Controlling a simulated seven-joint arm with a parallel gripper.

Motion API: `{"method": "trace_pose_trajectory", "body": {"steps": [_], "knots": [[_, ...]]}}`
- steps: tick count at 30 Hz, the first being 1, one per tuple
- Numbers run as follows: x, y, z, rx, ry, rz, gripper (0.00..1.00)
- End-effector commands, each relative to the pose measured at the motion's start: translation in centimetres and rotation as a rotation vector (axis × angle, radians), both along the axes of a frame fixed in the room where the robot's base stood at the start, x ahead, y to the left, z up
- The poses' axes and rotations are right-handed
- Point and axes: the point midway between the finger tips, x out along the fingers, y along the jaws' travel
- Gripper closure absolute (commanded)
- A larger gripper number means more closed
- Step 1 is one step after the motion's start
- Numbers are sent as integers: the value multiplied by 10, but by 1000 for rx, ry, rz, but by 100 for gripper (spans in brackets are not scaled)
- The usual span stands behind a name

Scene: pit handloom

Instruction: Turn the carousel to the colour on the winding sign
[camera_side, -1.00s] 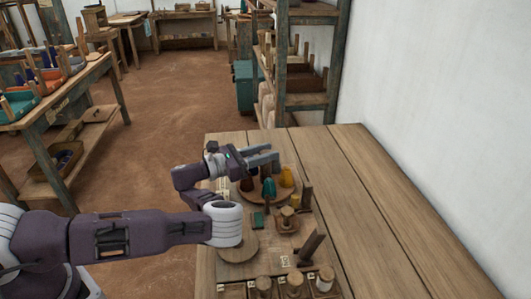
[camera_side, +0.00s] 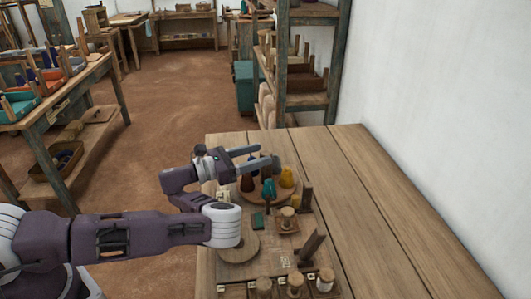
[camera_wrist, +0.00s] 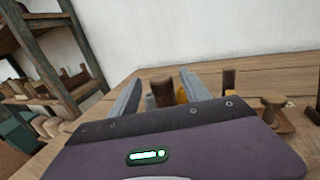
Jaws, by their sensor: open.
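The carousel (camera_side: 256,200) is a round wooden disc on the table. It bears a teal cone (camera_side: 269,188) at the front, a yellow cone (camera_side: 287,178) at the right and a brown cone (camera_side: 247,183) at the left. My gripper (camera_side: 268,156) is open above the carousel's far part, fingers pointing right. In the wrist view, a dark brown upright piece (camera_wrist: 162,94) shows between the open fingers of my gripper (camera_wrist: 161,80), with the yellow cone (camera_wrist: 182,95) beside it. I cannot tell contact. A small green plate (camera_side: 258,220) lies before the carousel; I cannot confirm it is the winding sign.
A second round wooden disc (camera_side: 238,248) lies nearer. A spool on a stand (camera_side: 287,220), a slanted wooden post (camera_side: 311,247) and a row of spools (camera_side: 295,285) stand around the work. The table's right side (camera_side: 380,210) is clear.

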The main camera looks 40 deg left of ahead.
Motion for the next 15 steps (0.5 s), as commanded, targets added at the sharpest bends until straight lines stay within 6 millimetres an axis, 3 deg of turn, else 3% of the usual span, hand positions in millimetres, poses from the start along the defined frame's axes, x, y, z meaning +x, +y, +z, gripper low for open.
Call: {"method": "trace_pose_trajectory", "body": {"steps": [2, 6, 15], "knots": [[-17, 10, -1, 2, 4, 5, 45], [-29, 17, -3, 8, 5, 4, 45], [-35, 18, 0, -1, 0, -1, 45]]}}
